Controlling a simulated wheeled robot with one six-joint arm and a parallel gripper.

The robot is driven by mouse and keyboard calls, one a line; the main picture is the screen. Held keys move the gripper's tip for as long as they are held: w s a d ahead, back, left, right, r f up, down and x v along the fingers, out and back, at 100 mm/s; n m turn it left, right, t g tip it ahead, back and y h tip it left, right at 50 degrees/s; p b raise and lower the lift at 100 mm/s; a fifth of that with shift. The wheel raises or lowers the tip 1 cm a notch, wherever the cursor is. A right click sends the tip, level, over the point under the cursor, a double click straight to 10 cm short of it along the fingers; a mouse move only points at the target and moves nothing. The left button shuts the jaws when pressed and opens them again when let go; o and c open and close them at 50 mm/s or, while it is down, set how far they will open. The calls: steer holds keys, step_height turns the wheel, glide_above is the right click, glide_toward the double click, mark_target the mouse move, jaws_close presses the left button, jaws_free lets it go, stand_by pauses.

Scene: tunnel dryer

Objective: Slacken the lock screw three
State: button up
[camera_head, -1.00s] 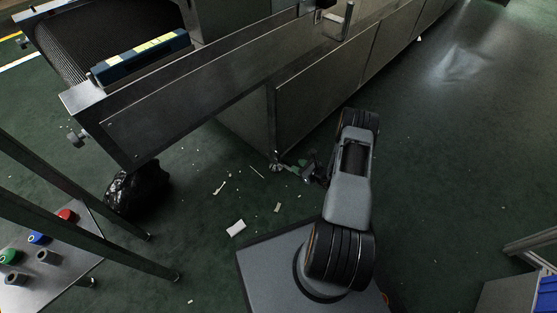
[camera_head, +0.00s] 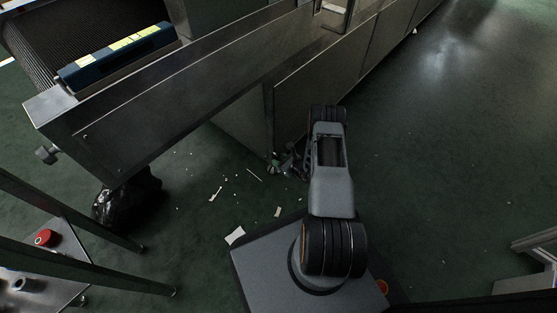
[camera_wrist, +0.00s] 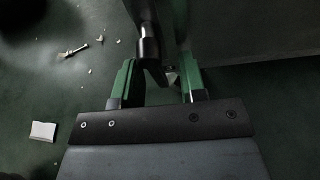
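My gripper (camera_wrist: 157,64) shows in the wrist view with its two green fingers apart. A dark upright metal rod with a thicker collar (camera_wrist: 149,48) stands at or between the fingertips. I cannot tell whether the fingers touch it, or whether it is a lock screw. In the head view, my gripper (camera_head: 288,163) is low beside the corner of the dryer's side panel, partly hidden by my arm. A knobbed screw (camera_head: 47,155) sticks out at the near left end of the dryer (camera_head: 150,140), far from my gripper. No lock screw is marked as number three.
A black bag (camera_head: 128,203) lies under the dryer's end. White scraps (camera_head: 235,236) litter the floor, and a brush (camera_wrist: 72,51) lies there too. A stand with a red button (camera_head: 46,238) is at lower left.

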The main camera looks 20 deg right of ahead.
steer(key=shift+a, duration=0.1)
steer(key=shift+c, duration=0.4)
jaws_close()
